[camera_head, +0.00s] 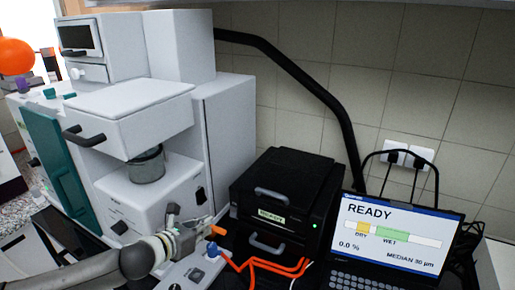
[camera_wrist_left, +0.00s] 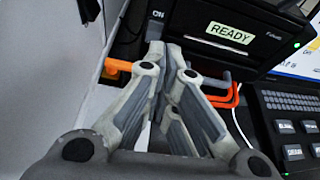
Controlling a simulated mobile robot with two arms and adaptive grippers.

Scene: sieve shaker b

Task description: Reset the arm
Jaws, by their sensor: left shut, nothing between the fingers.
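My left gripper (camera_head: 203,226) comes in from the lower left in the head view, beside the white machine and near a small control panel. In the left wrist view its two grey fingers (camera_wrist_left: 165,50) are close together with nothing between them. They point towards the black box (camera_wrist_left: 240,25) with the READY label. I cannot tell whether the tips touch anything. My right gripper is not in view.
A white machine (camera_head: 130,100) with a drawer and a metal cup (camera_head: 147,166) stands at left. The control panel (camera_head: 185,272) has a blue knob (camera_head: 212,250) and an orange part. Orange tubing (camera_head: 270,266) runs before the black box. A laptop (camera_head: 390,235) reads READY.

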